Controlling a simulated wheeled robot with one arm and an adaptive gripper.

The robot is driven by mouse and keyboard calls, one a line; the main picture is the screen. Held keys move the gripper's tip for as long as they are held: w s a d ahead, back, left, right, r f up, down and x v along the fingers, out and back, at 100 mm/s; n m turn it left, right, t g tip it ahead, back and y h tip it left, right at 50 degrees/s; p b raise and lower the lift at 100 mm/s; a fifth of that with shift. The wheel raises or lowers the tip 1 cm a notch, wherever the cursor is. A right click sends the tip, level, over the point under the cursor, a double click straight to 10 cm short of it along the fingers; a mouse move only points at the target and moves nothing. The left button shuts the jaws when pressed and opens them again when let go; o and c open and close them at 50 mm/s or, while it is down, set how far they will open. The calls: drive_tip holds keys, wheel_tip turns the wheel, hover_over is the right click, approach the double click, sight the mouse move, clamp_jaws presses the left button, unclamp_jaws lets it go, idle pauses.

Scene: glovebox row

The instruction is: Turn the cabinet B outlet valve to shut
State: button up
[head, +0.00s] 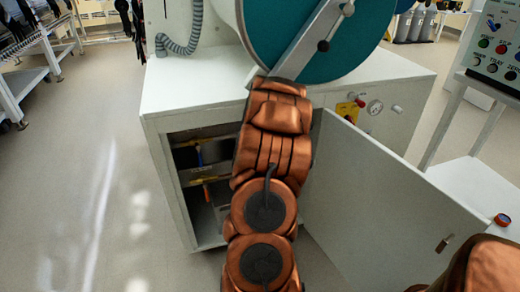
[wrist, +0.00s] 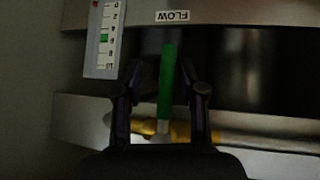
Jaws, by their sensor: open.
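In the wrist view a green lever handle (wrist: 168,80) stands upright in the picture. Its lower end meets a brass-coloured pipe (wrist: 148,127). I take it to be the outlet valve; no cabinet B marking is readable. My gripper (wrist: 161,76) is open, with one dark finger on each side of the handle. Gaps show between the fingers and the handle in the picture. In the head view my gripper and the valve are hidden.
The wrist view shows a flow scale (wrist: 104,38) close at upper left and a metal rail above. In the head view the cabinet door (head: 385,195) stands open at right, beside a control panel (head: 498,45). The floor (head: 80,190) at left is clear.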

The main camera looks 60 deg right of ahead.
drive_tip(key=v, duration=1.1)
drive_tip(key=shift+r, duration=0.2)
idle(0.8)
drive_tip(key=w+a+r+n+t+y+p, duration=0.1)
drive_tip(key=w+a+r+y+p, duration=0.2)
drive_tip(key=a, duration=0.4)
drive_tip(key=w+a+r+n+y+p, duration=0.1)
drive_tip(key=w+a+r+n+p, duration=0.15)
drive_tip(key=w+a+r, duration=0.4)
drive_tip(key=s+a+r+n+g+y+p, duration=0.15)
drive_tip(key=a+r+p, duration=0.25)
drive_tip(key=a, duration=0.6)
drive_tip(key=s+a+r+n+t+y+p, duration=0.1)
drive_tip(key=a+r+y+p, duration=0.2)
drive_tip(key=a, duration=0.7)
drive_tip(key=s+a+r+n+g+p, duration=0.1)
drive_tip(key=s+a+r+g+p, duration=0.1)
drive_tip(key=s+a+r+p, duration=0.4)
drive_tip(key=s+a+r+n+g+p, duration=0.1)
drive_tip(key=s+a+r+g+p, duration=0.2)
drive_tip(key=a, duration=0.4)
drive_tip(key=s+a+r+n+g+p, duration=0.1)
drive_tip(key=s+a+r+p, duration=0.1)
drive_tip(key=s, duration=0.5)
drive_tip(key=s+a+r+n+g+p, duration=0.1)
drive_tip(key=s+a+r+p, duration=0.1)
drive_tip(key=s+r, duration=0.3)
drive_tip(key=shift+s+a, duration=0.35)
drive_tip(key=shift+s, duration=0.85)
drive_tip(key=shift+r, duration=0.1)
